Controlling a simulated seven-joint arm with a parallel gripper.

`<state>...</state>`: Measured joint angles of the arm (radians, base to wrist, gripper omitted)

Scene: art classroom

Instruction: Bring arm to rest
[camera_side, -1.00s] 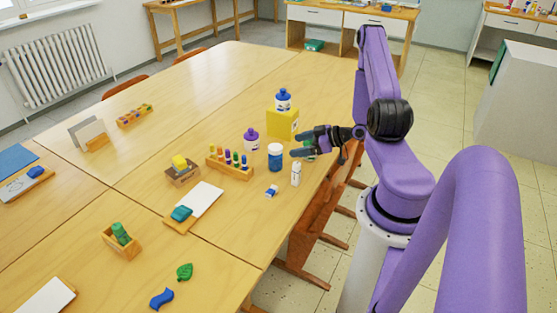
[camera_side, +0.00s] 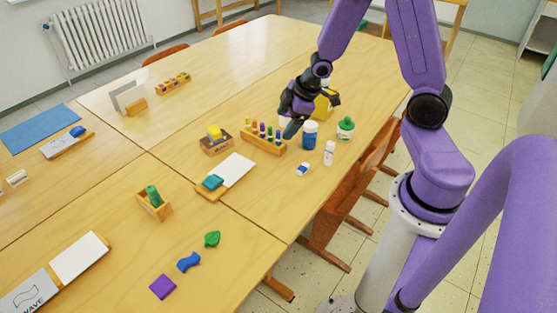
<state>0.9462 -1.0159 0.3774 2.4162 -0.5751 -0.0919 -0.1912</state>
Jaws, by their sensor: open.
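My purple arm reaches over the far right of the wooden table (camera_side: 215,75). My gripper (camera_side: 311,116) is open, with dark fingers, and I see nothing held between them. It hangs by the yellow box (camera_side: 325,105) and partly hides it. The purple-capped bottle and the blue-capped bottle are mostly or fully hidden behind the gripper. A blue jar (camera_side: 309,136) stands just in front of the gripper; I cannot tell the exact gap. A green-capped jar (camera_side: 345,129) and a small white bottle (camera_side: 329,153) stand to its right.
A wooden rack of coloured pegs (camera_side: 264,141) is left of the gripper. A wooden box with a yellow block (camera_side: 215,140) and a white card with a teal block (camera_side: 232,172) lie further left. A brown chair (camera_side: 345,205) stands at the right edge.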

